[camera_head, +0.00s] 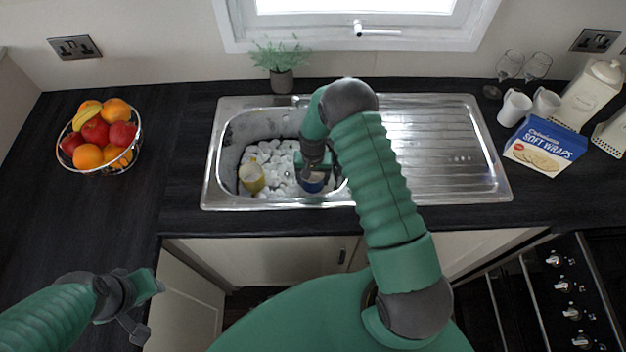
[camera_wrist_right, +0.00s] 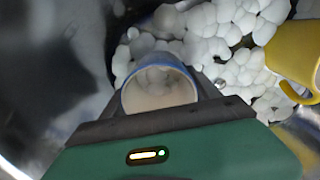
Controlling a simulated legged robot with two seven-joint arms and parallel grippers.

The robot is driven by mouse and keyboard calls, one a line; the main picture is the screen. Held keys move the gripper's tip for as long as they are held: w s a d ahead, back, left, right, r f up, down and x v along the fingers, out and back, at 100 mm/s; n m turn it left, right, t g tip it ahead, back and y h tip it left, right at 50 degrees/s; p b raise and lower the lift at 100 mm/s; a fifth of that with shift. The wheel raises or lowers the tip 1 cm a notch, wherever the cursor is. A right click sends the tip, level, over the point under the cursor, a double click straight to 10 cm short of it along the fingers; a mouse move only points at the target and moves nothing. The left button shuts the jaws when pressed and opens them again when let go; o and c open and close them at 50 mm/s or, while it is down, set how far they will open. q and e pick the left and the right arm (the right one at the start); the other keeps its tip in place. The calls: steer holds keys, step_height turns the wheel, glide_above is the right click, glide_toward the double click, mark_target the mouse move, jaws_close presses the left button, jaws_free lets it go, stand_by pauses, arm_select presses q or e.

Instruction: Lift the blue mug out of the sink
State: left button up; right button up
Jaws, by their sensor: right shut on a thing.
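The blue mug (camera_head: 313,184) is inside the sink basin, at its right front part, partly hidden by my right gripper (camera_head: 318,172). In the right wrist view the mug (camera_wrist_right: 158,90) shows a blue rim and a pale inside, with its mouth toward the camera. My right gripper is shut on the mug. White foam lies around it. The steel sink (camera_head: 208,185) is set into the dark worktop. My left gripper (camera_head: 143,308) is in front of the worktop at lower left, away from the sink; its fingers look apart and empty.
A yellow mug (camera_head: 251,178) stands in the foam at the basin's left; it also shows in the right wrist view (camera_wrist_right: 293,55). A fruit basket (camera_head: 100,140), a potted plant (camera_head: 281,80), and a wraps box (camera_head: 545,146) with white mugs (camera_head: 514,107) stand around. The drainer (camera_head: 440,140) is clear.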

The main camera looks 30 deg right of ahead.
steer(key=shift+s, duration=0.1)
steer(key=c, duration=0.5)
steer(key=shift+a, duration=0.1)
steer(key=shift+c, duration=0.8)
arm_select(q)
steer(key=shift+a+f, duration=0.1)
steer(key=shift+a, duration=0.2)
arm_select(e)
steer(key=shift+a, duration=0.15)
arm_select(q)
steer(key=shift+f+b, duration=0.65)
arm_select(e)
step_height(320, 180, up, 10)
